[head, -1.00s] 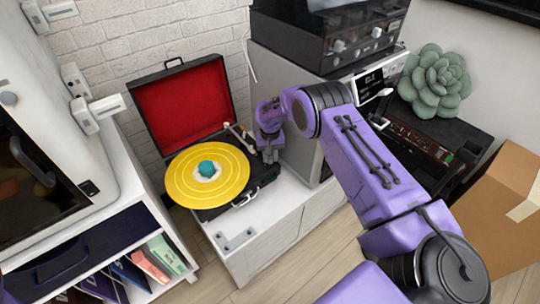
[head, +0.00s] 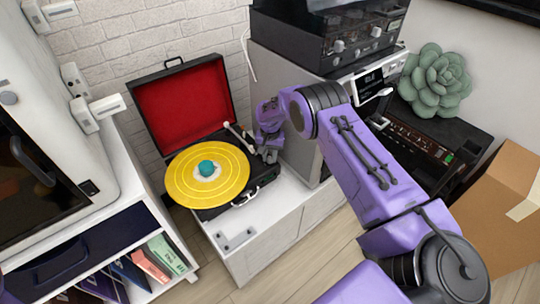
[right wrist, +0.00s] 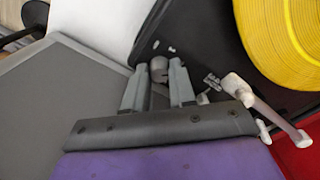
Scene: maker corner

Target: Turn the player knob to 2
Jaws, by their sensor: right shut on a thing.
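The record player (head: 255,186) stands open on a white cabinet, with a red-lined lid and a yellow record (head: 187,179) on its platter. Its white tonearm (head: 240,136) is at the right of the record. My right gripper (head: 270,154) is at the player's right side. In the right wrist view its fingers (right wrist: 158,78) are shut on the small grey player knob (right wrist: 158,64) at the corner of the black deck. The knob's marks and setting cannot be read. My left gripper is not in view.
A grey cabinet (head: 300,130) with a black device (head: 325,40) on top stands close to the right of my gripper. A white shelf unit (head: 125,220) is at the left.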

